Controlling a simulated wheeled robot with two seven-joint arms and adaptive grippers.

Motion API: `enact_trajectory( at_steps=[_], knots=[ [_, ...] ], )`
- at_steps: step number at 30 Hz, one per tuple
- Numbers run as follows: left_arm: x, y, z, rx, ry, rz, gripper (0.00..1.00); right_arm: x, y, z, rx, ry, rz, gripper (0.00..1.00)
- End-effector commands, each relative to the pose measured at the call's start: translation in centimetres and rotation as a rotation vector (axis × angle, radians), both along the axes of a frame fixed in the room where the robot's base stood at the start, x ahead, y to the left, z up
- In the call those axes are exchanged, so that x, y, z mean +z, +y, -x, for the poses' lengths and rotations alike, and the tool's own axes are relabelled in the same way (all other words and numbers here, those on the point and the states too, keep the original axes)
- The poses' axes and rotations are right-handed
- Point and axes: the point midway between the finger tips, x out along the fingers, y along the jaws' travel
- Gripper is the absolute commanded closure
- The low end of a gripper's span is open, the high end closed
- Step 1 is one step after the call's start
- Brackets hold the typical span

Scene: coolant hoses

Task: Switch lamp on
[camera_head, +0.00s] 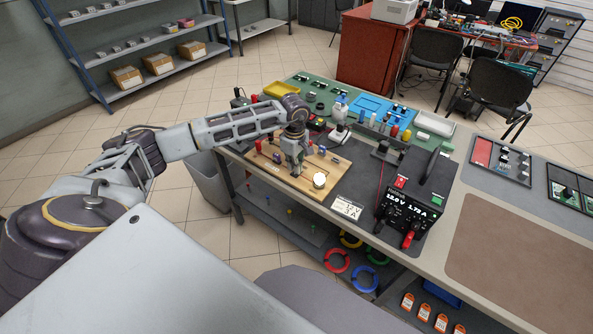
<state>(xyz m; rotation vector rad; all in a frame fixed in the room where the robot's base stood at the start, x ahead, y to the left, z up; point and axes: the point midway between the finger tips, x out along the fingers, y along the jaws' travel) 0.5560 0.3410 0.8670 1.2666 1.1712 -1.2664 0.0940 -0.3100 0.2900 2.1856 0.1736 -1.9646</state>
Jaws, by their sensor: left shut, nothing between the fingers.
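A wooden board (278,181) lies on the workbench and carries small parts. A round, pale, bright lamp (319,180) sits near its right front corner. My left gripper (295,173) points down over the board, just left of the lamp, shut with nothing in it. It hides part of the board, and I cannot tell whether its tips touch anything. Small blue (323,149) and red (277,158) parts stand on the board beside the gripper. My right gripper is not in view.
A green mat (322,98) with trays and small parts lies behind. A brown mat (510,245) lies clear at the right. Coloured hose rings (338,261) are on the lower shelf.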

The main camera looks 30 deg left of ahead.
Motion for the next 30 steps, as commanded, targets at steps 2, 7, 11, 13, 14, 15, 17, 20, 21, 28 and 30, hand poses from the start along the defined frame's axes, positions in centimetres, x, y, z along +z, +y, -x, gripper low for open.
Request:
enact_trajectory(
  at_steps=[2, 7, 11, 13, 14, 15, 17, 20, 21, 28, 30],
  knots=[
    [0.6, 0.0, 0.0, 0.000, -0.001, 0.000, 1.00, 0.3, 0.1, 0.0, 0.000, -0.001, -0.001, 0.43],
    [1.4, 0.0, 0.0, 0.000, 0.000, 0.000, 1.00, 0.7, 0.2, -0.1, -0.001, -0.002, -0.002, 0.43],
    [2.1, 0.0, 0.0, 0.000, -0.001, 0.000, 1.00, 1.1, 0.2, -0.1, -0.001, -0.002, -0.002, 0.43],
    [2.4, 0.0, 0.0, 0.000, -0.001, 0.000, 1.00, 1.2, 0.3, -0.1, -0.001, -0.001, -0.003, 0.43],
    [2.5, 0.0, 0.0, 0.000, -0.001, 0.000, 1.00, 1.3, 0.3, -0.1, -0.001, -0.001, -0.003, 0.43],
    [2.7, 0.0, 0.0, 0.000, -0.001, 0.000, 1.00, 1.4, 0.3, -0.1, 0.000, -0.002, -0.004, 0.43],
    [3.0, 0.0, 0.0, 0.000, -0.001, 0.000, 1.00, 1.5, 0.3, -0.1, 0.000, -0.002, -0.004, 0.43],
    [3.5, 0.0, 0.0, 0.000, -0.001, 0.001, 1.00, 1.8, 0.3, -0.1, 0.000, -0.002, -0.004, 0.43],
    [3.7, 0.0, 0.0, 0.000, -0.001, 0.001, 1.00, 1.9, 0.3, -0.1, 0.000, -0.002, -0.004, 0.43],
    [4.8, 0.0, 0.0, 0.000, -0.001, 0.000, 1.00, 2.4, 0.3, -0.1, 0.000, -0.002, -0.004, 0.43],
    [5.0, 0.0, 0.0, 0.000, 0.000, 0.000, 1.00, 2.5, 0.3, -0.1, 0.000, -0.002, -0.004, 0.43]
  ],
)
